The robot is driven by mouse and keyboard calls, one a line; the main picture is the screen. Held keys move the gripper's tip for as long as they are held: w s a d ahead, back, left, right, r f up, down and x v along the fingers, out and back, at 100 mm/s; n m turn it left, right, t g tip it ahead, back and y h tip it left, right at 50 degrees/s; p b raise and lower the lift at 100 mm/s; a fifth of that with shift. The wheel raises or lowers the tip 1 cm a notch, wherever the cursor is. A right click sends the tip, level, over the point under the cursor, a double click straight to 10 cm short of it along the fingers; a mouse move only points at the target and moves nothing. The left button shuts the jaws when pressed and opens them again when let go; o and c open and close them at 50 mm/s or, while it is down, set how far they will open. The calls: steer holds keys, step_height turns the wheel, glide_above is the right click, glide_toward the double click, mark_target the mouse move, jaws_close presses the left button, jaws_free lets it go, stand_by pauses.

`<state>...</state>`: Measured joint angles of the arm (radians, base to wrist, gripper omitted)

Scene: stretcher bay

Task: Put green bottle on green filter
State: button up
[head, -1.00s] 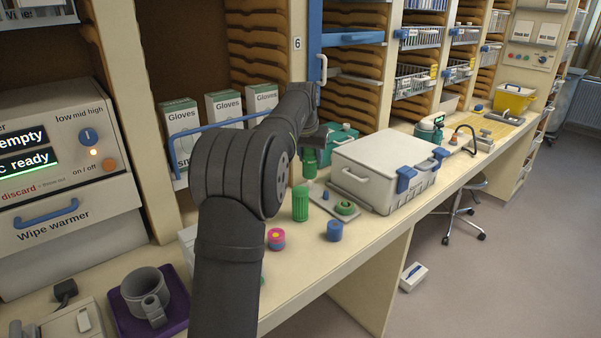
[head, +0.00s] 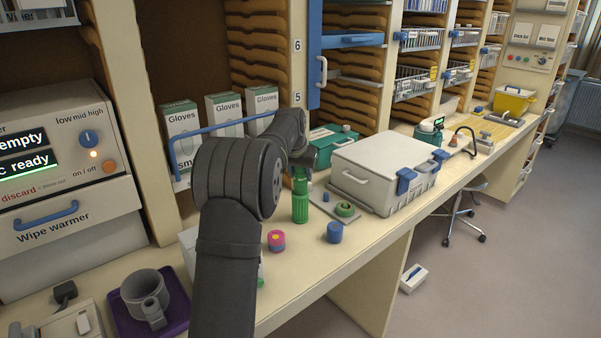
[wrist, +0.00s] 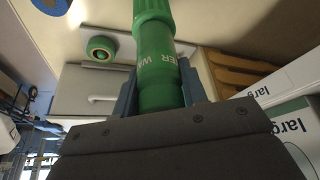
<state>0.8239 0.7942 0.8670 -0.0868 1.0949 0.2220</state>
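The green bottle (head: 300,185) is between the fingers of my gripper (head: 301,170). In the wrist view the bottle (wrist: 160,75), with white lettering, is flanked closely by both fingers (wrist: 160,95); my gripper is shut on it. A ribbed, brighter green cylinder, which looks like the green filter (head: 300,208), stands upright on the counter directly below the bottle. The two line up and appear to touch; the exact seating is hidden. In the wrist view the filter (wrist: 153,6) is at the bottle's far end, cut by the top edge.
A green ring (head: 345,209) lies on a grey plate to the right. A blue round piece (head: 335,232) and a pink-and-purple one (head: 277,241) stand in front. A white case (head: 385,180) stands right, a teal box (head: 333,137) behind, glove boxes (head: 225,110) behind left.

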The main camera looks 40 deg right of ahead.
steer(key=o, duration=0.4)
steer(key=shift+o, duration=0.2)
steer(key=shift+r, duration=0.1)
steer(key=v, duration=1.2)
steer(key=shift+d+r, duration=0.1)
steer(key=x, duration=1.2)
steer(key=shift+f, duration=0.25)
step_height(320, 180, up, 3)
steer(key=shift+f, duration=0.2)
steer(key=shift+r, duration=0.6)
steer(key=shift+o, duration=0.5)
